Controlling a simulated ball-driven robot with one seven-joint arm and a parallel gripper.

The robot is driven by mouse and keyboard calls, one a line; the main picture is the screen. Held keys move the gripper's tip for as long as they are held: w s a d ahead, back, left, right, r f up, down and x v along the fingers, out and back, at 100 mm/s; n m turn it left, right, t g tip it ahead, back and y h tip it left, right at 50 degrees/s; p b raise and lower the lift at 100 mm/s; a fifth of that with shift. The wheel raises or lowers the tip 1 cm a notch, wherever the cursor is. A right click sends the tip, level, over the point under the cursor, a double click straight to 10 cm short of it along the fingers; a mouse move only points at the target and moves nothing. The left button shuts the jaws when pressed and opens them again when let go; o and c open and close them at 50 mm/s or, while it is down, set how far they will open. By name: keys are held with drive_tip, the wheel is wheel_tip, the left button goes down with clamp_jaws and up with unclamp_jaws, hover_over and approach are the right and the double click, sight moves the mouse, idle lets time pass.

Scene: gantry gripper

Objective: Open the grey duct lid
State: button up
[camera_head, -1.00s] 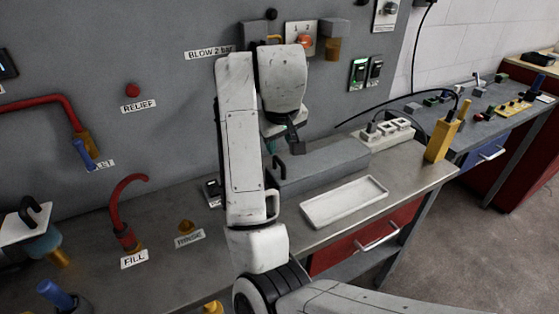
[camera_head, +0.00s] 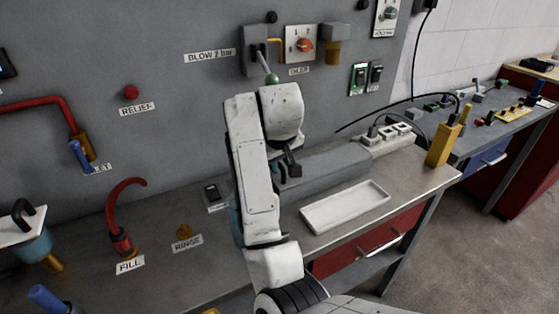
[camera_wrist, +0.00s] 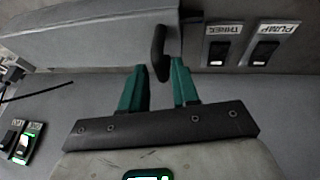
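The grey duct (camera_head: 335,167) lies along the back of the bench, and its lid looks flat in the head view. In the wrist view the grey duct lid (camera_wrist: 85,35) fills the upper left, with a black handle (camera_wrist: 159,48) at its end. My gripper (camera_wrist: 160,68) is open, its two teal fingertips on either side of the handle's lower end. I cannot tell whether either finger touches the handle.
A white tray (camera_head: 345,207) lies in front of the duct. White sockets (camera_head: 392,134) and a yellow holder (camera_head: 442,146) stand to the right. Two labelled switches (camera_wrist: 244,46) sit beside the handle. A red hooked pipe (camera_head: 117,222) rises at the left.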

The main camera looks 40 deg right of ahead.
clamp_jaws()
drive_tip(key=shift+r, duration=0.1)
idle(0.3)
